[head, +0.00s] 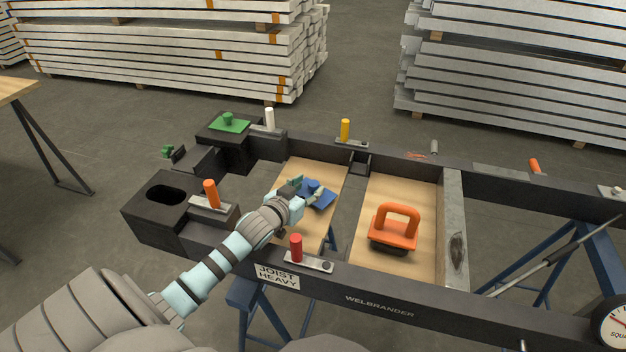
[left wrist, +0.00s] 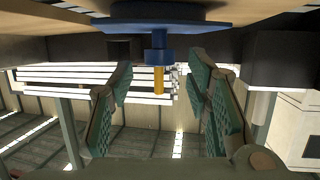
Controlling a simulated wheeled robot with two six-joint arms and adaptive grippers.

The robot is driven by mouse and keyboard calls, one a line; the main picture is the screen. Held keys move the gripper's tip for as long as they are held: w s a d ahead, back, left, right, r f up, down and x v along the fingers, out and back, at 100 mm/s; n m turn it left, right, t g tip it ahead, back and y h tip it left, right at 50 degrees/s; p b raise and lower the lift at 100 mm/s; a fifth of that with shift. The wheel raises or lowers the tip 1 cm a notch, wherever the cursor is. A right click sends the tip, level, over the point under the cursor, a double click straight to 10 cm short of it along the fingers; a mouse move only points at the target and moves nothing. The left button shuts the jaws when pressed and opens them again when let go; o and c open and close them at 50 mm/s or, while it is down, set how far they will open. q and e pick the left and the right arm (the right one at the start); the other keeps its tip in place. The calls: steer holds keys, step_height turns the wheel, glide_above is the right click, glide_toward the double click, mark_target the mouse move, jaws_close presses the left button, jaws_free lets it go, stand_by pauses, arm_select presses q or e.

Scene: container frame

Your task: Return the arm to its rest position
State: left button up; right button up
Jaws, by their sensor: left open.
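My left arm reaches in from the lower left of the head view. My left gripper (head: 306,189) is over the left wooden board, at a blue plate with a knob (head: 323,202). In the left wrist view, which looks upside down, the open gripper (left wrist: 165,100) has its two teal-padded fingers apart. The blue plate (left wrist: 160,22) and its knob (left wrist: 159,54) show beyond and between the fingers. No contact with the knob is visible, and nothing is held. My right gripper is not in view.
The dark frame (head: 375,305) holds wooden boards and an orange-handled block (head: 394,232). Red (head: 296,248), orange (head: 211,193) and yellow (head: 345,130) handles stand on its rails. A green-topped block (head: 228,124) is at the back left. A gauge (head: 615,326) is at the right edge.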

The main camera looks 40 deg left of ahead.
arm_select(q)
steer(key=p+v, duration=0.1)
steer(key=v, duration=0.3)
steer(key=shift+w+r, duration=0.1)
steer(key=shift+w, duration=0.1)
